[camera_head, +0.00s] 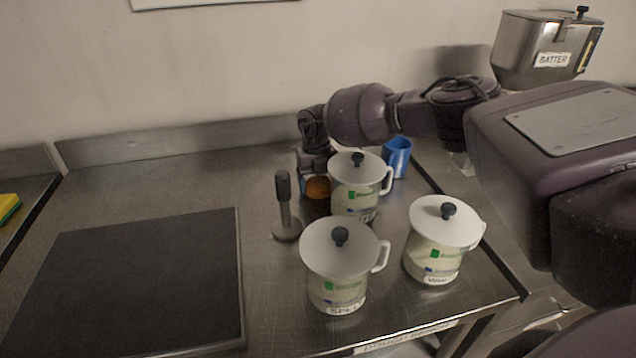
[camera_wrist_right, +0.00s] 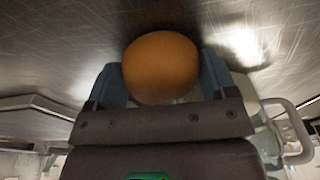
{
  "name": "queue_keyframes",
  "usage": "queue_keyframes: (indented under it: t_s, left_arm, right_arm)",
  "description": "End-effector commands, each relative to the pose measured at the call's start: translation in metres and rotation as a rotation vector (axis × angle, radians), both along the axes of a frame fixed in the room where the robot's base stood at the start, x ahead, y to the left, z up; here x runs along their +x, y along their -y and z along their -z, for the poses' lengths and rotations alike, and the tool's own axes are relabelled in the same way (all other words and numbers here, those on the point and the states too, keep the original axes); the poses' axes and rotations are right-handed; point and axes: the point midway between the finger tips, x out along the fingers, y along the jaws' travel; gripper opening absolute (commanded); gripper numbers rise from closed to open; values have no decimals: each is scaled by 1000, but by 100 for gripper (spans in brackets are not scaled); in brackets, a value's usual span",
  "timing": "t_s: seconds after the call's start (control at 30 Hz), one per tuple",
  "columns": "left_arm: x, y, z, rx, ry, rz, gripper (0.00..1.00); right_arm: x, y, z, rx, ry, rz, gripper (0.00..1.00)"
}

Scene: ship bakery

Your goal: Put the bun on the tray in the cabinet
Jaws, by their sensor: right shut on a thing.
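The bun (camera_head: 318,188) is round and orange-brown, behind the lidded jugs in the head view. My right gripper (camera_head: 313,180) reaches in from the right and is shut on it. In the right wrist view the bun (camera_wrist_right: 160,68) sits between the two blue-grey fingers of the gripper (camera_wrist_right: 161,80). It is close to the metal worktop; I cannot tell whether it touches it. A jug partly hides the gripper in the head view. No tray or cabinet can be made out. My left gripper is not in view.
Three white-lidded jugs (camera_head: 340,262) (camera_head: 357,185) (camera_head: 437,245) stand near the gripper. A upright metal tool with a dark handle (camera_head: 284,200) is just left. A blue cup (camera_head: 397,157) is behind. A dark flat board (camera_head: 130,280) lies left on the worktop (camera_head: 190,180).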

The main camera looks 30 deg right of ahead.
Motion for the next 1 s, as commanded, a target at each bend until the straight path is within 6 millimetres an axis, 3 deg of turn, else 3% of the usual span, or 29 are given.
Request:
queue_keyframes:
  t_s: [0.2, 0.23, 0.37, 0.73, 1.0]
  left_arm:
    - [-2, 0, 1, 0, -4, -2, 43]
    - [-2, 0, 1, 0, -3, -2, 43]
    - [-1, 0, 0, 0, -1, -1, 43]
    - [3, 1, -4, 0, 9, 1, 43]
    - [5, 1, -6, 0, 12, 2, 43]
  right_arm:
    - [0, 0, 3, 0, -1, 0, 50]
    - [0, 0, 3, 0, -1, 0, 79]
    - [0, 0, 3, 0, 0, 0, 99]
    - [1, 0, -6, 0, 2, 0, 100]
    - [8, 1, -52, 1, 4, 0, 100]
